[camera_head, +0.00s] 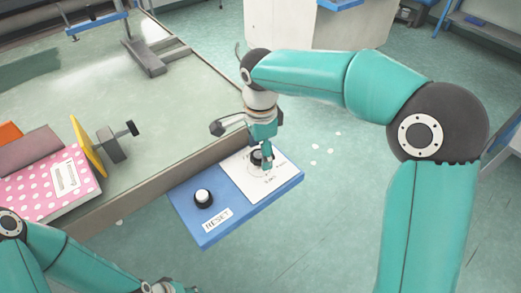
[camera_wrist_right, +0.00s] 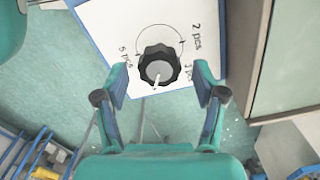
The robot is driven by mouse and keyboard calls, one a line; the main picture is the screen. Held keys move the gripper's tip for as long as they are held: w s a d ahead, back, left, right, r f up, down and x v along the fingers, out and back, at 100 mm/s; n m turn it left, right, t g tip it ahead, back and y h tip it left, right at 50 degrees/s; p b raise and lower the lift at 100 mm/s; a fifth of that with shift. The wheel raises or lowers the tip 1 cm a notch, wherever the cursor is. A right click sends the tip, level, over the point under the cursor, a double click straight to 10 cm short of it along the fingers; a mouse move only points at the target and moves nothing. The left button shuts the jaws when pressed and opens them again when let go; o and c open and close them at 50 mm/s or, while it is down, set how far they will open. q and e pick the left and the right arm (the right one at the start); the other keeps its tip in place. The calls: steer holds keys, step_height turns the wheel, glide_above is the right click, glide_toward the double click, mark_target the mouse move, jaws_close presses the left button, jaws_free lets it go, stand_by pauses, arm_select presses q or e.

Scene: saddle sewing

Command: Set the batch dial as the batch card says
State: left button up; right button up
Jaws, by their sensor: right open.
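The batch dial (camera_wrist_right: 159,66) is a black, fluted knob with a grey top on a white plate (camera_wrist_right: 105,18). Its white pointer line points down toward my gripper in the right wrist view. Printed marks around it read "5 pcs" at left, "2 pcs" at upper right and apparently "3 pcs" at right. In the head view the dial (camera_head: 256,157) is partly hidden by my right gripper (camera_head: 266,160). That gripper is open, its fingers (camera_wrist_right: 162,88) either side of the dial's near edge, with gaps. My left arm shows at the lower left; its gripper is mostly cut off. I cannot identify a batch card.
The blue panel (camera_head: 236,222) also carries a white-topped black knob or button (camera_head: 203,197) labelled RESET. It adjoins the table edge (camera_head: 130,192). A pink dotted item (camera_head: 35,192) with an unreadable white label and a yellow plate (camera_head: 87,147) stand at left.

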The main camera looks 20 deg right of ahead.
steer(key=shift+f, duration=0.1)
steer(key=c, duration=1.1)
steer(key=shift+c, duration=0.2)
steer(key=shift+n, duration=0.4)
steer(key=n+p, duration=0.1)
steer(key=n, duration=0.3)
steer(key=shift+w+n, duration=0.15)
steer(key=shift+n, duration=0.15)
steer(key=n+p, duration=0.1)
steer(key=n, duration=0.5)
steer(key=shift+a, duration=0.1)
steer(key=n+p, duration=0.1)
steer(key=n, duration=0.5)
steer(key=shift+w+a+n, duration=0.1)
steer(key=shift+n, duration=0.3)
steer(key=n+p, duration=0.1)
steer(key=n, duration=0.4)
steer(key=shift+a+n, duration=0.1)
steer(key=shift+n, duration=0.2)
